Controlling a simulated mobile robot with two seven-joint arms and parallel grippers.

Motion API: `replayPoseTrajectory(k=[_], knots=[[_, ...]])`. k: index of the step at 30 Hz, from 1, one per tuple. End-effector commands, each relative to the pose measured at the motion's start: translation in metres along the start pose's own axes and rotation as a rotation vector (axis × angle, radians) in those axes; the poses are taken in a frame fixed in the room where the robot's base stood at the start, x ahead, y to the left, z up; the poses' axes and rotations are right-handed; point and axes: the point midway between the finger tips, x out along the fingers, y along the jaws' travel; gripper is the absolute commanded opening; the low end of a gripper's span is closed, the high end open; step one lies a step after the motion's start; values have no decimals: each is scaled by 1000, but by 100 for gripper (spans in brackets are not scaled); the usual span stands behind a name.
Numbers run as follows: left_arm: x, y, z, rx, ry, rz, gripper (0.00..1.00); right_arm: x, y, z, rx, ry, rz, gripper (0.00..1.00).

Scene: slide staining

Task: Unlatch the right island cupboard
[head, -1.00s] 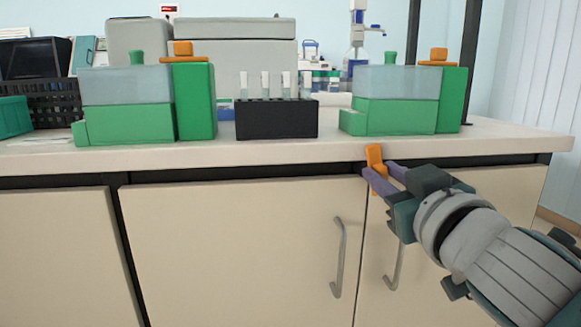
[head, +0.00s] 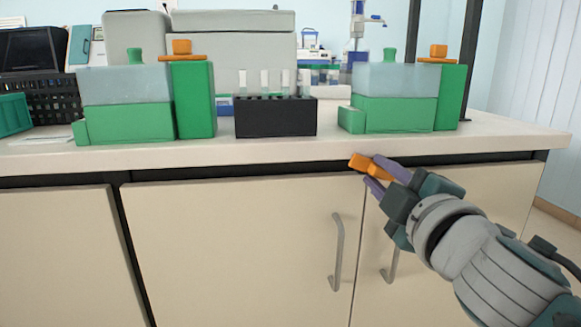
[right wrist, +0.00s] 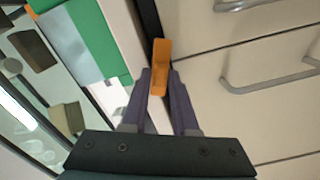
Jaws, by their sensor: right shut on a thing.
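The orange latch (head: 358,162) sits at the top edge of the cupboard front, just under the worktop, near the seam between two doors. It now lies tilted, close to horizontal in the head view. My right gripper (head: 375,175) is shut on the latch, with its purple fingers on either side. In the right wrist view the latch (right wrist: 160,68) stands between the fingertips of the gripper (right wrist: 158,88). The right island cupboard door (head: 450,225) is closed, and its grey handle (head: 391,262) is partly hidden by my right arm. My left gripper is not in view.
The adjoining cupboard door (head: 235,240) is closed and has a grey handle (head: 338,252). On the worktop (head: 300,148) above stand two green stations (head: 125,118) (head: 395,115) and a black rack (head: 275,118) with several slides.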

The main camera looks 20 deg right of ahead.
Motion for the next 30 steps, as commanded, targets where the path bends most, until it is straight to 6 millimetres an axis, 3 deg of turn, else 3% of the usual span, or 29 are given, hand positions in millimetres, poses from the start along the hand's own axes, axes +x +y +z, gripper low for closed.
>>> replayPoseTrajectory(k=[15,30], knots=[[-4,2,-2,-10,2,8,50,0,0,-1,-340,3,2,0],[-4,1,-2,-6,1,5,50,0,-1,-1,-404,4,2,0]])
